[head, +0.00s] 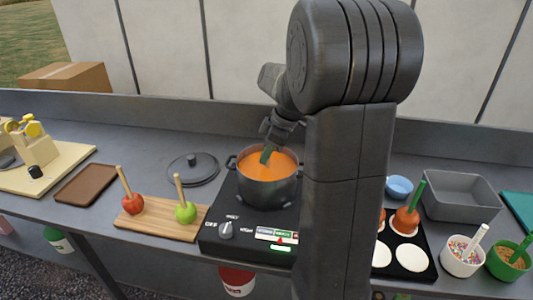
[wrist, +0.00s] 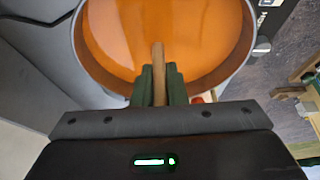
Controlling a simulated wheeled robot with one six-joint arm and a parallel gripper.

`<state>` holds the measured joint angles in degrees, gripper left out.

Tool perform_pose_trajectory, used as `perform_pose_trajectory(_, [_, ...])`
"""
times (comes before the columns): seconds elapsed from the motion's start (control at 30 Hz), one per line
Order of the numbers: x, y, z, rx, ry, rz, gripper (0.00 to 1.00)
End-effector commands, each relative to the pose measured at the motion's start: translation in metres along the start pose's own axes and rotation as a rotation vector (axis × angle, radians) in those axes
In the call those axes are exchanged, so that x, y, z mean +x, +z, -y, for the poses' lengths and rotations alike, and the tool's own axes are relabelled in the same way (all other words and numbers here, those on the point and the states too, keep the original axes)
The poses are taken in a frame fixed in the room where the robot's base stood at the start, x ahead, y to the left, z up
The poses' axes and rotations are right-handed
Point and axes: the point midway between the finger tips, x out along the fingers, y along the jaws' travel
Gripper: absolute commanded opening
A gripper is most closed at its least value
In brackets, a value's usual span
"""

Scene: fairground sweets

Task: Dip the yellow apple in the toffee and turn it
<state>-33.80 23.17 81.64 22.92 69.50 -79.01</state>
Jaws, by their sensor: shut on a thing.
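A dark pot (head: 268,192) of orange toffee (head: 262,168) stands on the black hotplate (head: 228,213). My gripper (head: 266,155) reaches down over the toffee, its green fingertips at the surface. In the wrist view my gripper (wrist: 160,85) is shut on a wooden stick (wrist: 158,70), with toffee (wrist: 125,40) inside the pot's rim (wrist: 80,45) beyond it. No yellow apple shows in either view; whatever is at the stick's far end is hidden.
A red apple (head: 133,205) and a green apple (head: 186,213) on sticks stand on a wooden board (head: 160,226). A pot lid (head: 193,169) lies behind. Topping cups (head: 461,262) stand right.

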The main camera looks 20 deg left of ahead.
Motion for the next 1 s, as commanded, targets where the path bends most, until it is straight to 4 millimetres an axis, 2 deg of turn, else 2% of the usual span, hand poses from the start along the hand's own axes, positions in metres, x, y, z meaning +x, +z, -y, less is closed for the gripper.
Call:
perform_pose_trajectory(0.17, [0.0003, -0.0001, 0.0007, 0.062, 0.029, 0.0, 0.0])
perform_pose_trajectory(0.5, [-0.0002, -0.0007, 0.0008, 0.378, 0.159, -0.001, 0.0])
perform_pose_trajectory(0.8, [-0.0004, -0.0005, 0.0005, 0.489, 0.205, 0.001, 0.0])
perform_pose_trajectory(1.0, [-0.0006, -0.0011, 0.0008, 0.64, 0.267, 0.0, 0.0])
